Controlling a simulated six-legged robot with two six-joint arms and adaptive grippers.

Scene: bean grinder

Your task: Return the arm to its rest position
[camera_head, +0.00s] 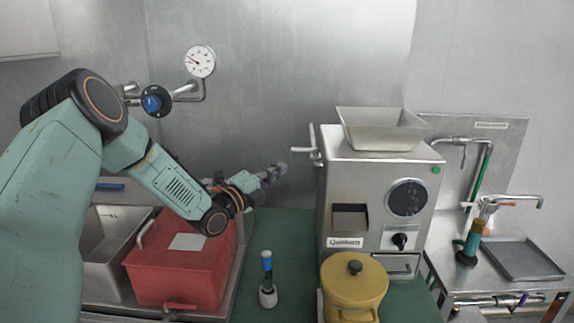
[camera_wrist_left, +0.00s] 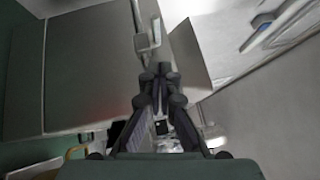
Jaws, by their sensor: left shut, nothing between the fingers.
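My left arm (camera_head: 172,185) comes in from the left and reaches across above the red box. My left gripper (camera_head: 277,173) is shut and empty, a little left of the bean grinder (camera_head: 378,175) and apart from it. In the left wrist view the gripper's fingers (camera_wrist_left: 160,75) meet at the middle, with nothing between them. The grinder is a steel machine with a hopper (camera_head: 383,130) on top, a black dial and a handle on its left side. My right gripper is not in view.
A red box (camera_head: 180,268) sits at the lower left next to a steel sink (camera_head: 106,240). A blue-topped bottle (camera_head: 267,280) and a yellow pot (camera_head: 354,290) stand at the front. A sink counter with a tray (camera_head: 522,259) is at right. A gauge (camera_head: 200,62) is on the back wall.

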